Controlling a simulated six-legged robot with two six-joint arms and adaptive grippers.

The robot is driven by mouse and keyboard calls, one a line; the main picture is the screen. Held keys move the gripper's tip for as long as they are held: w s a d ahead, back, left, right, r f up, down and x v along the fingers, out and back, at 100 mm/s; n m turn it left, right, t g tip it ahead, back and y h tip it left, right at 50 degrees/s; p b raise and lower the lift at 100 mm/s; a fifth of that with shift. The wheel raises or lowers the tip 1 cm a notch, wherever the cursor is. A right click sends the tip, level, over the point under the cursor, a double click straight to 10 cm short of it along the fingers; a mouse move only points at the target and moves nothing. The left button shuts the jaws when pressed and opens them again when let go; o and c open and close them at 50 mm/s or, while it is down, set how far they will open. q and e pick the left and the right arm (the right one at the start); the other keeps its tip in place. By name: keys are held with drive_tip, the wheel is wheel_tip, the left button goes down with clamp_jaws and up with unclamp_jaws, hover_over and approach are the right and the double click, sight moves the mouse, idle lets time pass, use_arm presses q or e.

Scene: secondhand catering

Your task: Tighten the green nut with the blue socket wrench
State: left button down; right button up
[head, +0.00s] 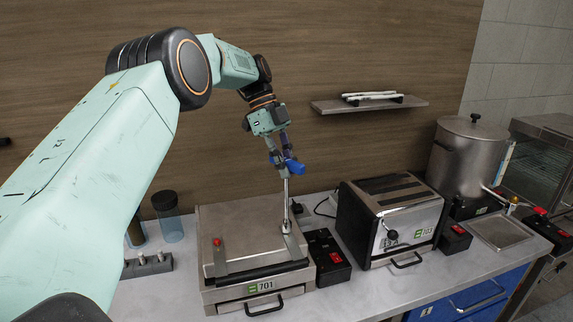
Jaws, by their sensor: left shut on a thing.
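My left gripper (279,152) is shut on the blue handle of the socket wrench (293,166). The wrench's silver shaft points down, close to upright. Its lower end is at a metal strip on the right side of the flat-topped steel appliance marked 701 (235,225). I cannot tell whether the socket touches anything there. I cannot make out the green nut; the spot under the socket is too small to see clearly. My right gripper is not in view.
A black box with red switches (327,257) stands right of the 701 appliance, then a toaster marked 703 (390,215) and a large steel pot (466,160). A wall shelf (370,104) hangs behind. Two dark-lidded containers, one the blue-tinted jar (171,228), stand at left.

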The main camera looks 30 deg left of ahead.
use_arm(q)
drive_tip(key=shift+m+g, duration=0.6)
drive_tip(key=shift+m, duration=0.6)
drive_tip(key=shift+r, duration=0.1)
drive_tip(key=shift+w+a+r, duration=0.1)
drive_tip(key=shift+w+r, duration=0.15)
drive_tip(key=shift+r, duration=1.2)
drive_tip(key=shift+s, duration=0.2)
